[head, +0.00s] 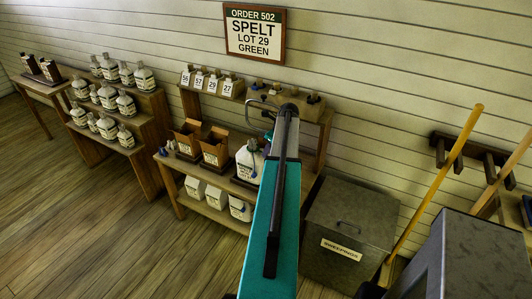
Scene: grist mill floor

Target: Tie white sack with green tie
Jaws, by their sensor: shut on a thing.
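A white sack (247,166) with a printed label stands upright on the bench top, partly covered by my teal arm. Its neck has something dark around or against it, too small to make out. My gripper (262,146) is at the far end of my arm, close by the top of this sack and mostly hidden behind the arm. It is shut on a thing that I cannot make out. I see no green tie. The sign (254,33) on the wall reads order 502, spelt, lot 29, green.
Two brown boxes (214,150) stand left of the sack, with small blue items (166,149) beside them. Numbered tags (213,83) hang on the rack above. Filled sacks (240,208) sit on the lower shelf. A grey sweepings bin (346,229) is at right. The floor at left is clear.

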